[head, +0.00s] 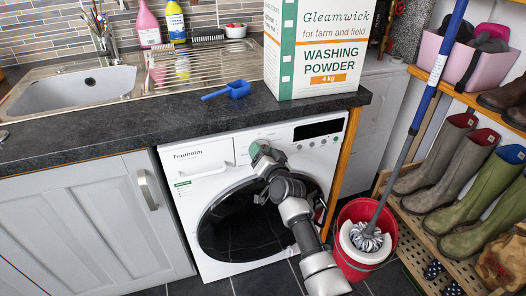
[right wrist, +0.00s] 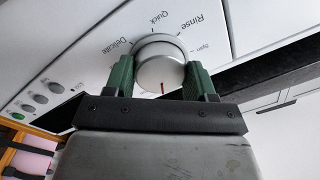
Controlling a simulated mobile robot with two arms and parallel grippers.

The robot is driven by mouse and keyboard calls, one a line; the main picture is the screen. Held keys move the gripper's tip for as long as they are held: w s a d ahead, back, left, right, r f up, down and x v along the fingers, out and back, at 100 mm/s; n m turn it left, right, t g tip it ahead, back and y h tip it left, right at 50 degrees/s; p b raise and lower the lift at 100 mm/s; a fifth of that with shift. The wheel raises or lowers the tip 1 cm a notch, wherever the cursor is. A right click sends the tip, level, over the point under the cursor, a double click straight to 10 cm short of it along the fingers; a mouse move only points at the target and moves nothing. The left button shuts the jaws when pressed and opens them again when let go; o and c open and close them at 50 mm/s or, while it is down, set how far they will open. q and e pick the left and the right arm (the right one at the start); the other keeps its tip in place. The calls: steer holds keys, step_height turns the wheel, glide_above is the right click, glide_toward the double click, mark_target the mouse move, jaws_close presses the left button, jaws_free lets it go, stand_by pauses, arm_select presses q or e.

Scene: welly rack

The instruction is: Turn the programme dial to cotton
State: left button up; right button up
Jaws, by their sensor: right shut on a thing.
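The washing machine (head: 207,167) stands under the worktop. In the right wrist view, its silver programme dial (right wrist: 158,62) sits between the two green fingers of my right gripper (right wrist: 160,78), which are shut on it from both sides. A red mark on the dial points down in that view, toward my gripper's palm. The labels Delicate, Quick and Rinse show around the dial's far side; no cotton label is visible, and the side toward the palm is hidden. In the head view, my right gripper (head: 261,154) covers the dial. My left gripper is not in view.
A washing powder box (head: 318,45) and a blue scoop (head: 227,90) stand on the worktop (head: 120,118) above. A red mop bucket (head: 350,262) with a mop stands right of the machine, close to my arm. A boot rack (head: 415,222) is at the right.

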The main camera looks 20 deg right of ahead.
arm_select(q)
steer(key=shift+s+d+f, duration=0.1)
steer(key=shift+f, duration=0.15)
arm_select(e)
steer(key=m, duration=0.2)
steer(key=shift+m, duration=0.3)
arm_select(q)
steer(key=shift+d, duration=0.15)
arm_select(e)
steer(key=shift+m, duration=0.3)
steer(key=o, duration=0.8)
steer(key=shift+o, duration=0.6)
arm_select(q)
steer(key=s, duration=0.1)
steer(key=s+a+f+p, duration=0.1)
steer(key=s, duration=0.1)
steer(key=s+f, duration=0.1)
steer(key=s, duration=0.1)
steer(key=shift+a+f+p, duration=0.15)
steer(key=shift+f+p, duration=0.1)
steer(key=shift+p, duration=0.15)
arm_select(e)
steer(key=s, duration=1)
steer(key=shift+s+d+f, duration=0.2)
steer(key=shift+s+d, duration=0.2)
steer(key=shift+d, duration=0.05)
